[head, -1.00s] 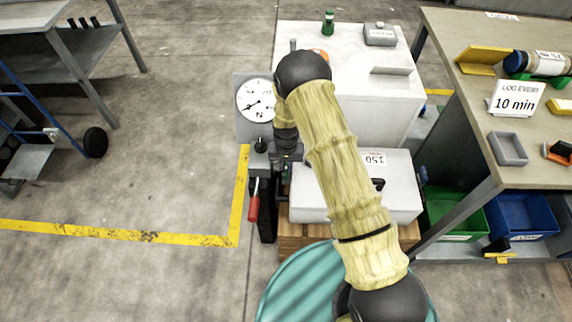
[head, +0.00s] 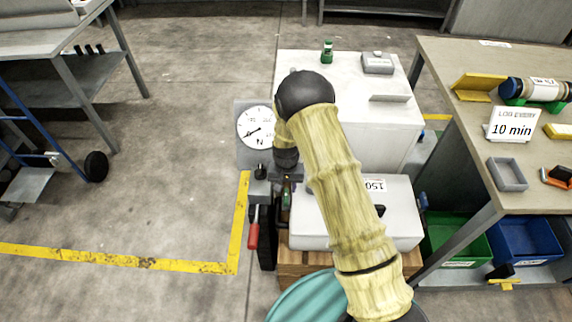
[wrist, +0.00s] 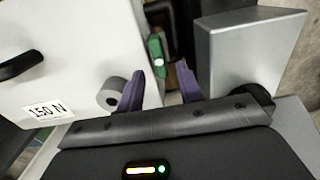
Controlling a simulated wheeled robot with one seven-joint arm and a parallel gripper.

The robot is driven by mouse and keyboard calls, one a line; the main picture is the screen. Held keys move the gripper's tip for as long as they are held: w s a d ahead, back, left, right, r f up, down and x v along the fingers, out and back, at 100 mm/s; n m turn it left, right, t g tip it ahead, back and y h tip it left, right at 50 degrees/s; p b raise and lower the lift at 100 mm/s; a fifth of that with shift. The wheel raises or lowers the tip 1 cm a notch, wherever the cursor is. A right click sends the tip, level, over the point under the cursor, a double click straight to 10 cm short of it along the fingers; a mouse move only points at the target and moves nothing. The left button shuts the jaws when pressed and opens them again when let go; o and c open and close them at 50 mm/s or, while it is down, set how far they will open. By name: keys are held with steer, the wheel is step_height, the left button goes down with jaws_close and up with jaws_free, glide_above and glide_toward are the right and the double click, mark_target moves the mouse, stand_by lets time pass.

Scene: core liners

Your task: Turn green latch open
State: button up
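The green latch (wrist: 157,55) shows in the wrist view as a small green piece with a pale spot, beside the edge of the white box marked 150 N (wrist: 75,60). My gripper (wrist: 160,87) has two purple fingers spread apart with nothing between them. The latch lies just beyond the fingertips, nearer the left finger. I cannot tell whether they touch. In the head view my gripper (head: 285,180) points down beside the white box, and a sliver of green (head: 286,199) shows below it. My arm hides part of this area.
A dial gauge (head: 256,127) and a red-handled lever (head: 253,230) stand left of my gripper. In the wrist view a grey block (wrist: 250,55) is close on the right and a grey cylinder (wrist: 112,93) on the left. A workbench (head: 470,130) stands to the right.

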mark_target(286, 193)
step_height(286, 193, up, 14)
steer(key=shift+p, duration=0.3)
stand_by(0.4)
steer(key=s+d+r+t, duration=0.1)
steer(key=s+d+r, duration=0.65)
steer(key=s, duration=0.25)
steer(key=s+d+r+t, duration=0.2)
steer(key=s+d+r, duration=0.55)
steer(key=s, duration=0.25)
step_height(286, 193, up, 12)
steer(key=p, duration=1.3)
steer(key=shift+w+d+n, duration=0.3)
steer(key=shift+w, duration=0.05)
